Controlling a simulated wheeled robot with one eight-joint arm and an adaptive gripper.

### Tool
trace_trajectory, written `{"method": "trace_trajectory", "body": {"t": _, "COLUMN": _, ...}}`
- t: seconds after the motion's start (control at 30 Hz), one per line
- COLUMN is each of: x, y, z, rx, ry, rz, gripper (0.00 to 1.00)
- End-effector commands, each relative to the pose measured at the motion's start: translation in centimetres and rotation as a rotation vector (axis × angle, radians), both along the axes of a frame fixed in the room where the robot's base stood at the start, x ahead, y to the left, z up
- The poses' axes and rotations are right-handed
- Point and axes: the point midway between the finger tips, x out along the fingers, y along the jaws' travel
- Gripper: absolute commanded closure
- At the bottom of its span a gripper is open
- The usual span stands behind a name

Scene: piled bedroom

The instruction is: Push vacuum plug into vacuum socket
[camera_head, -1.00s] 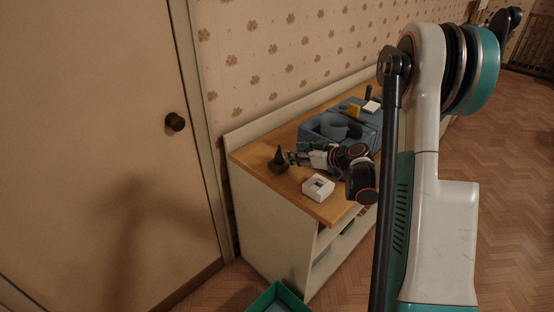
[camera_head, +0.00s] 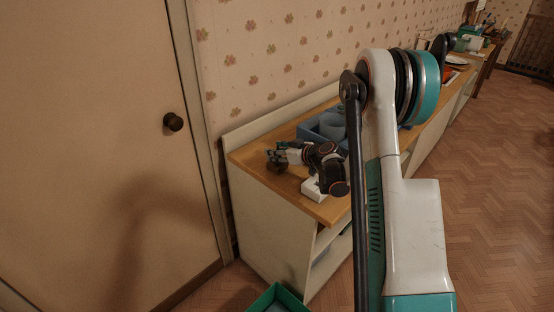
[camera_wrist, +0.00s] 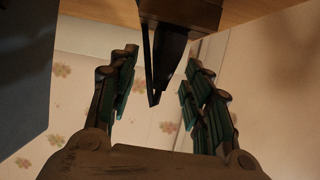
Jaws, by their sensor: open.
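The dark brown vacuum plug (camera_head: 276,168) stands on the wooden top near its left end, with my gripper (camera_head: 275,157) at its upper part. In the wrist view the plug (camera_wrist: 180,12) hangs in from the top of the picture, and its narrow dark point lies between the two spread fingers of my gripper (camera_wrist: 160,62). Gaps show on both sides, so the fingers are open around it. The white block that looks like the vacuum socket (camera_head: 312,191) sits at the front edge, partly hidden by my wrist; its opening is covered.
A blue bin (camera_head: 310,130) with a round blue-grey container (camera_head: 332,125) stands behind my gripper, partly hidden by my arm. The patterned wall (camera_head: 260,60) rises behind the wooden top (camera_head: 250,157). A green box (camera_head: 275,297) is on the floor in front.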

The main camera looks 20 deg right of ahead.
Motion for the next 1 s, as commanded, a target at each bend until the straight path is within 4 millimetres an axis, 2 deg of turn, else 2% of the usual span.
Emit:
{"method": "trace_trajectory", "body": {"t": 0.17, "x": 0.00, "y": 0.01, "z": 0.01, "rx": 0.000, "ry": 0.000, "rz": 0.000, "gripper": 0.55}}
{"method": "trace_trajectory", "body": {"t": 0.2, "x": 0.00, "y": 0.01, "z": 0.01, "rx": 0.000, "ry": 0.000, "rz": 0.000, "gripper": 0.60}}
{"method": "trace_trajectory", "body": {"t": 0.37, "x": -0.01, "y": 0.01, "z": 0.01, "rx": 0.000, "ry": 0.000, "rz": 0.000, "gripper": 0.96}}
{"method": "trace_trajectory", "body": {"t": 0.4, "x": -0.01, "y": 0.02, "z": 0.01, "rx": 0.000, "ry": 0.000, "rz": 0.000, "gripper": 1.00}}
{"method": "trace_trajectory", "body": {"t": 1.0, "x": -0.03, "y": 0.01, "z": 0.52, "rx": 0.000, "ry": 0.000, "rz": 0.000, "gripper": 1.00}}
